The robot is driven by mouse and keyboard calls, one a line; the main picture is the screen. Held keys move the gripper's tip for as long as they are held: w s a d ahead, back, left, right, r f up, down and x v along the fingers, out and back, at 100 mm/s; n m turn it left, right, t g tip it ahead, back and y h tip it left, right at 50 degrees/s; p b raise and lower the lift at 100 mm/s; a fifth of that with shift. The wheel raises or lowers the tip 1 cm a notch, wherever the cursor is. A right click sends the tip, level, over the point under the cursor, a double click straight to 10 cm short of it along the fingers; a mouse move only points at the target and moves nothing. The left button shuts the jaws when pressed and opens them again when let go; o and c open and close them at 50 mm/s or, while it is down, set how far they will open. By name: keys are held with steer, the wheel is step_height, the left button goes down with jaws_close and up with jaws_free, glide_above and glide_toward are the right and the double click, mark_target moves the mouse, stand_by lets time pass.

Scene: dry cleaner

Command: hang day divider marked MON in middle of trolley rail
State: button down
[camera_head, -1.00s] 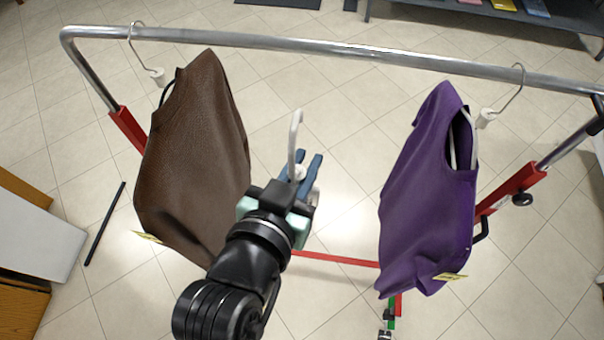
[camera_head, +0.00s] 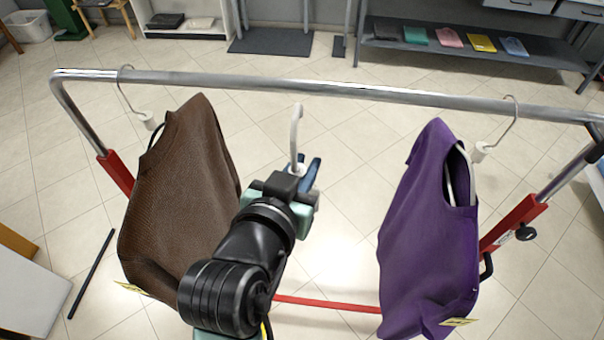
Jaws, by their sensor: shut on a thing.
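The trolley rail (camera_head: 330,89) is a chrome bar running across the upper part of the view. A brown garment (camera_head: 185,195) hangs on it at the left and a purple garment (camera_head: 428,235) at the right, with a bare stretch between them. My gripper (camera_head: 300,185) is in that gap, shut on the day divider. The divider's white hook (camera_head: 296,135) stands upright above the gripper, with its top just below the rail in the picture. The rest of the divider is mostly hidden by my gripper and arm, and no MON mark can be read.
Red trolley posts (camera_head: 115,172) and (camera_head: 513,224) stand at both ends, with a red lower bar (camera_head: 330,304) below. A grey shelf (camera_head: 385,35) with coloured folded items is behind. A white panel (camera_head: 30,290) is at the lower left.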

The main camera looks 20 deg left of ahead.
steer(key=shift+w+a, duration=0.25)
steer(key=shift+w, duration=0.6)
steer(key=shift+w+a, duration=0.2)
steer(key=shift+w, duration=0.8)
steer(key=shift+w+a, duration=0.25)
steer(key=shift+w, duration=0.45)
steer(key=shift+w+a, duration=0.3)
steer(key=shift+w, duration=0.65)
steer(key=shift+w+a, duration=0.25)
steer(key=shift+w, duration=0.7)
steer(key=shift+w+a, duration=0.3)
steer(key=shift+w, duration=0.65)
steer(key=shift+p, duration=0.3)
steer(key=shift+f, duration=0.15)
steer(key=shift+f+b, duration=1.2)
steer(key=shift+f, duration=0.45)
